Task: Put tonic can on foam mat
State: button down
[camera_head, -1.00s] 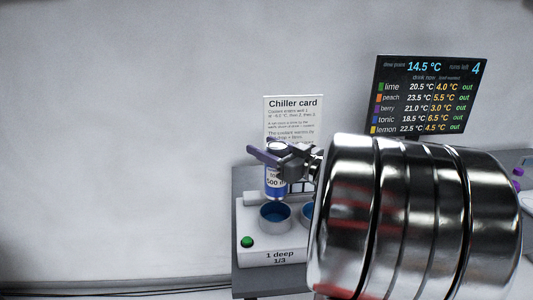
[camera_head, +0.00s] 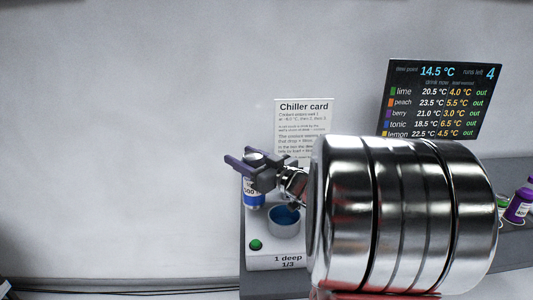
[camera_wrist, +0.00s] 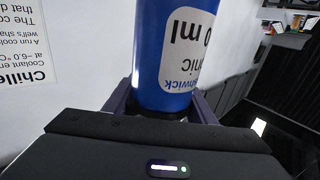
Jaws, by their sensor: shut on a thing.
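The tonic can (camera_head: 253,196) is blue with a white label and upright in the head view. My gripper (camera_head: 252,166) is shut on its upper part and holds it near the chiller's left side, left of a blue-lined well. In the wrist view the can (camera_wrist: 172,60) fills the middle, with part of its label reading "nic" and "0 ml", and the gripper (camera_wrist: 165,108) has a finger on each side. The foam mat is not visible in these frames.
The white chiller (camera_head: 271,250) has a green button and a "1 deep 1/3" label. The Chiller card (camera_head: 303,118) and the readings screen (camera_head: 440,100) stand behind. A purple can (camera_head: 518,207) stands at the right on the grey bench. My large metal arm link hides the middle of the bench.

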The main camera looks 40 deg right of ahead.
jog(key=w+a+f+h, duration=0.1)
jog(key=w+a+f, duration=0.2)
jog(key=a+f, duration=0.7)
jog(key=w+a+f+m+h, duration=0.1)
jog(key=w+a+f, duration=0.2)
jog(key=a+f, duration=0.7)
jog(key=a, duration=0.5)
jog(key=shift+w, duration=0.2)
